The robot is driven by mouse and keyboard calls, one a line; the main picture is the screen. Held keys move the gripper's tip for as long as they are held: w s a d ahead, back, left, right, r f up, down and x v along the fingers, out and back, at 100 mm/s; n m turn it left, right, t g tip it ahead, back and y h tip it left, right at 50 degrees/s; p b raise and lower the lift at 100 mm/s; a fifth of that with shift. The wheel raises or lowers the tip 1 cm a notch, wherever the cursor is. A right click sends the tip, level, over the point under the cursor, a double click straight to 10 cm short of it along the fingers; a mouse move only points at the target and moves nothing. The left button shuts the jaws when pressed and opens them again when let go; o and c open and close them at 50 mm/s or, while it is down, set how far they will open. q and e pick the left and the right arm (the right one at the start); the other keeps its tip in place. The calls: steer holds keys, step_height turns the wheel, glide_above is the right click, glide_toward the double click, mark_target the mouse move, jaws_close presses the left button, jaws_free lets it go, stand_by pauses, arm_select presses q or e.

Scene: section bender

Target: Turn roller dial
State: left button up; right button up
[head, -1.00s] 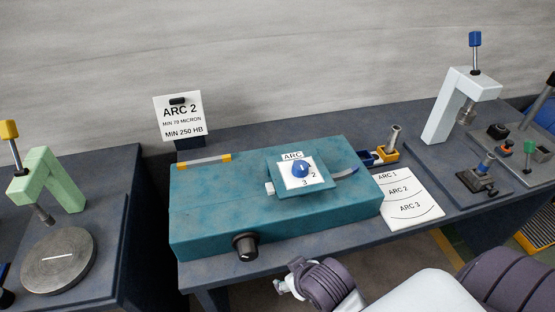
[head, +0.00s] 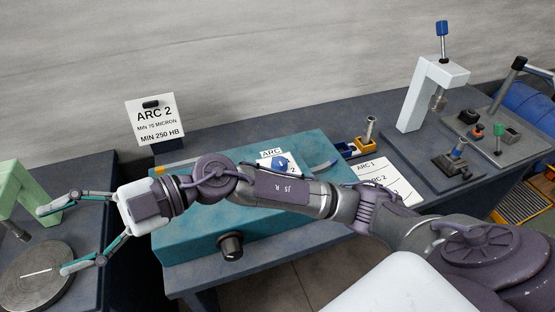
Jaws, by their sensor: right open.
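The teal section bender (head: 185,243) sits on the dark bench in the middle of the head view. Its blue roller dial (head: 281,164) is on a small white plate marked ARC on top, partly hidden by my right arm. A black knob (head: 230,245) is on the bender's front face. My right gripper (head: 52,240) is at the far left, its fingers spread wide and empty, well left of the dial and near the round metal plate. My left gripper is not in view.
A sign reading ARC 2 (head: 155,119) stands behind the bender. A paper with ARC lines (head: 374,170) lies to the right. A green press (head: 12,190) with a round plate (head: 38,278) is at left; a white press (head: 419,98) stands at right.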

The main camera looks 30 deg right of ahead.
step_height(320, 180, down, 5)
steer(key=d+n+g+h, duration=0.1)
steer(key=n+g+h, duration=0.1)
steer(key=h, duration=0.3)
steer(key=m+t+h, duration=0.4)
steer(key=m+h, duration=0.6)
steer(key=h, duration=0.9)
glide_toward(279, 161)
steer(key=p+x, duration=0.4)
steer(key=x, duration=0.5)
steer(key=shift+d+f, duration=0.1)
steer(key=shift+f, duration=0.15)
steer(key=shift+c, duration=0.2)
steer(key=c, duration=1.1)
